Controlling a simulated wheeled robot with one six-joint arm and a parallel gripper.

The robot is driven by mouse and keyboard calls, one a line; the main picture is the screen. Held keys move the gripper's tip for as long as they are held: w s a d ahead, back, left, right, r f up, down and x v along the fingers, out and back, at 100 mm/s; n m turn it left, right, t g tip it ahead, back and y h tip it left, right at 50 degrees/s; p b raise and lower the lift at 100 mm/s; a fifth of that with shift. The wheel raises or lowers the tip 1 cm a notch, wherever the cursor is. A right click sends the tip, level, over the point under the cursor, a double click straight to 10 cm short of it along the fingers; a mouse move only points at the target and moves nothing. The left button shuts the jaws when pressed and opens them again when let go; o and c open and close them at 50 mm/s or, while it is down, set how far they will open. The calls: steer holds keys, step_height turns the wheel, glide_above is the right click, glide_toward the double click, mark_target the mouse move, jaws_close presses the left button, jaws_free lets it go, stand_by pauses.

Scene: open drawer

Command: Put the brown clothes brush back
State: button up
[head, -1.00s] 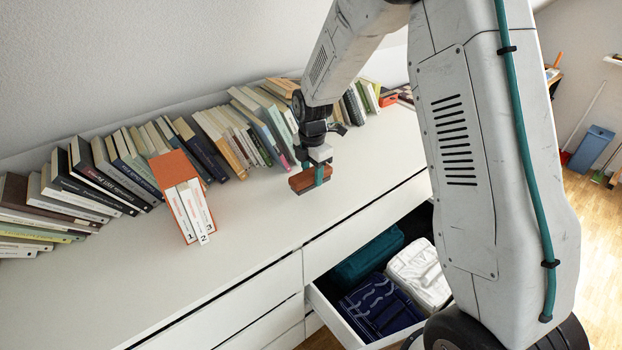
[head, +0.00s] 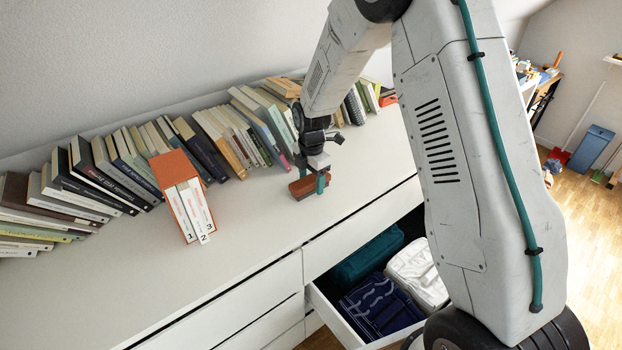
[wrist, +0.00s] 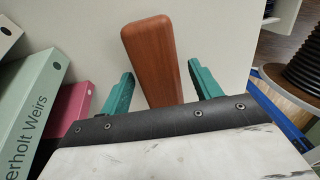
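The brown clothes brush (head: 304,188) is on the white dresser top (head: 255,215), in front of the row of books. It appears to rest on the surface. In the wrist view the brush (wrist: 152,55) lies lengthwise between the two teal fingers. My gripper (wrist: 160,70) is open around it, with a gap showing on each side. In the head view my gripper (head: 322,182) is low over the dresser, with a teal finger in front of the brush. The brush's underside is hidden.
Leaning books line the back, and an orange box (head: 172,170) with numbered white volumes stands to the left. The dresser front between box and brush is clear.

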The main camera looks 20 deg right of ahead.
mark_target(311, 178)
step_height(311, 178, up, 12)
steer(key=shift+r, duration=0.25)
stand_by(0.4)
steer(key=s+d+r+m, duration=0.1)
steer(key=s+r+m, duration=0.4)
steer(key=s+r, duration=0.4)
steer(key=s+d+r+m, duration=0.1)
steer(key=s+r+m, duration=0.2)
steer(key=s+m, duration=0.5)
steer(key=s+d+r+m+t, duration=0.1)
steer(key=s+r+m, duration=0.2)
steer(key=s+m, duration=0.5)
steer(key=shift+s+m, duration=0.3)
steer(key=shift+s, duration=6.3)
